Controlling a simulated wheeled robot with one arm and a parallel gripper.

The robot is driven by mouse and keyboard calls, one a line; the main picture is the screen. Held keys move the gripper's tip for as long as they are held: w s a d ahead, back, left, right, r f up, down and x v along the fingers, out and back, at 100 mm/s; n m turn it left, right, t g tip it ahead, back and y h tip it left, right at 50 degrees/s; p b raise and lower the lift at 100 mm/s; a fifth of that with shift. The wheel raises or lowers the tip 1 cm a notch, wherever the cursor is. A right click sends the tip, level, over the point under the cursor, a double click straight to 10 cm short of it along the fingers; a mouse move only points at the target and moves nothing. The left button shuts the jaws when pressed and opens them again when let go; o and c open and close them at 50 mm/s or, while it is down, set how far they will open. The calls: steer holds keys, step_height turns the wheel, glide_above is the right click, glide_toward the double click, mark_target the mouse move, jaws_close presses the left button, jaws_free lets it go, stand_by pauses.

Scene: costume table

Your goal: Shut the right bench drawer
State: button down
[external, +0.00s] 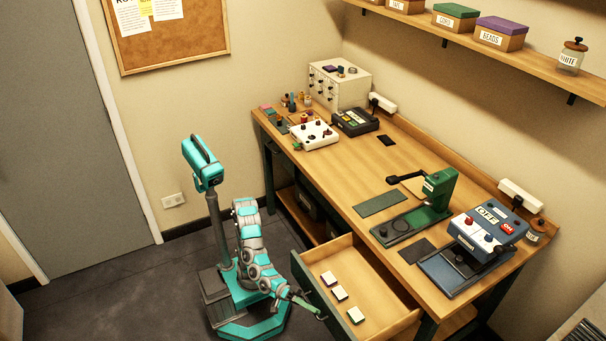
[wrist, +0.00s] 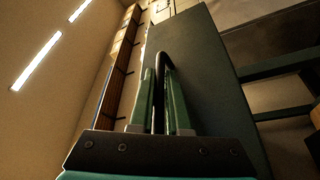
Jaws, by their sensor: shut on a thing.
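The right bench drawer (external: 371,295) stands pulled well out from under the bench, its wooden inside showing. Its dark green front (external: 315,296) faces my arm; in the wrist view the front (wrist: 212,90) fills the middle and right. My gripper (external: 318,314) is at the outer face of the drawer front. In the wrist view my gripper's green fingers (wrist: 161,85) lie on either side of the dark bar handle (wrist: 164,62), shut on it. The handle is too small to make out clearly in the external view.
Several small white-topped boxes (external: 340,293) lie in the drawer. The wooden bench top (external: 345,168) holds a green press (external: 427,205) and a blue switch machine (external: 486,232) above the drawer. Open floor (external: 110,280) lies left of my base.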

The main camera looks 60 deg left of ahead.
mark_target(362, 273)
steer(key=shift+w+f, duration=0.1)
steer(key=w+b, duration=0.2)
steer(key=w, duration=2.8)
steer(key=shift+b, duration=0.35)
steer(key=c, duration=1.2)
jaws_free()
steer(key=shift+w, duration=0.15)
steer(key=shift+c, duration=0.2)
steer(key=shift+o, duration=0.4)
steer(key=shift+s+a, duration=0.2)
steer(key=shift+a, duration=0.4)
steer(key=shift+v, duration=3.3)
steer(key=shift+f, duration=0.1)
